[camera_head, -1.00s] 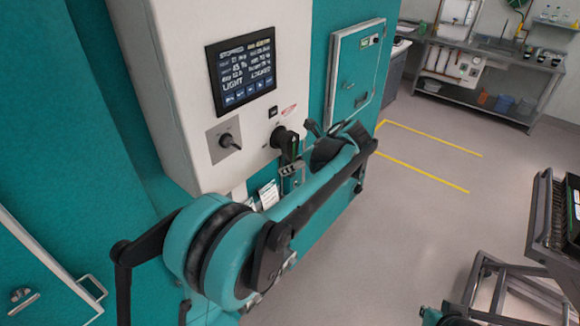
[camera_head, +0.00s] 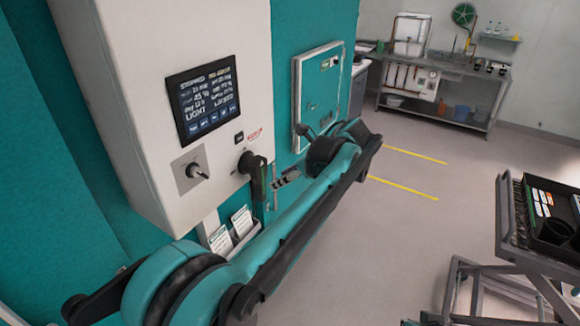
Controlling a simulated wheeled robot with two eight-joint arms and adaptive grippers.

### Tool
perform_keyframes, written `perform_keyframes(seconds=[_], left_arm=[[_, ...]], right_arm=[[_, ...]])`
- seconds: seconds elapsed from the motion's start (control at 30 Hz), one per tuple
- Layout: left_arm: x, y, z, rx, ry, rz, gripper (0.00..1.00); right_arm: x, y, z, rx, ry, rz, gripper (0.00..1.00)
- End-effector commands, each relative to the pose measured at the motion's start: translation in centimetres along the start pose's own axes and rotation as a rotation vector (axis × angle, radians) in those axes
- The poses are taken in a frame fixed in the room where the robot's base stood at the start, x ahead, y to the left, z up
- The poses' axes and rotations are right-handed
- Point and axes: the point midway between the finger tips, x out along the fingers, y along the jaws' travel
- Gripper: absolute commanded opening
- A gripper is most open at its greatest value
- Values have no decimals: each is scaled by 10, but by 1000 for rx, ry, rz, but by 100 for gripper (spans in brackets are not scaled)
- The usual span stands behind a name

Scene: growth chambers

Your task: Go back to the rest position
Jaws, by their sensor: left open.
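My left arm, teal and black, reaches in from the bottom left along the white control box (camera_head: 120,90). My left gripper (camera_head: 284,179) shows small and partly hidden behind the arm. It is open, just right of the black rotary handle (camera_head: 254,172) on the box's lower right corner. A small gap seems to lie between them, though contact is hard to judge. The box's screen (camera_head: 203,101) reads STOPPED, LIGHT and LOCKED. My right gripper is not in view.
A small black knob (camera_head: 196,171) sits below the screen. Cards (camera_head: 241,220) stand in a holder under the box. A teal panel door (camera_head: 318,92) is behind the arm. A metal cart (camera_head: 505,215) stands at the right. Grey floor (camera_head: 400,225) lies clear between.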

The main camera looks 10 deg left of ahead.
Motion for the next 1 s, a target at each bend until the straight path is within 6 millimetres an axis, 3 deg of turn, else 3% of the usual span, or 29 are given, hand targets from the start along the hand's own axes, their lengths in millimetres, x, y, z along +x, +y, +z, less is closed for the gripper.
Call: perform_keyframes(seconds=[0.17,0.27,0.37,0.57,0.7,0.9,1.0], left_arm=[[8,7,-6,-41,18,-8,44],[28,28,-21,-164,71,-29,44],[57,62,-50,-375,163,-55,44],[115,135,-128,-892,396,-69,44],[154,181,-192,-1267,569,-35,44],[201,228,-277,-1745,794,63,44],[216,240,-304,-1904,872,111,44]], right_arm=[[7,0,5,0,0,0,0],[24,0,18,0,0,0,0],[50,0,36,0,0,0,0],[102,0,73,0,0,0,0],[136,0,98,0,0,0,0],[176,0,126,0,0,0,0],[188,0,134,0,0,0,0]])
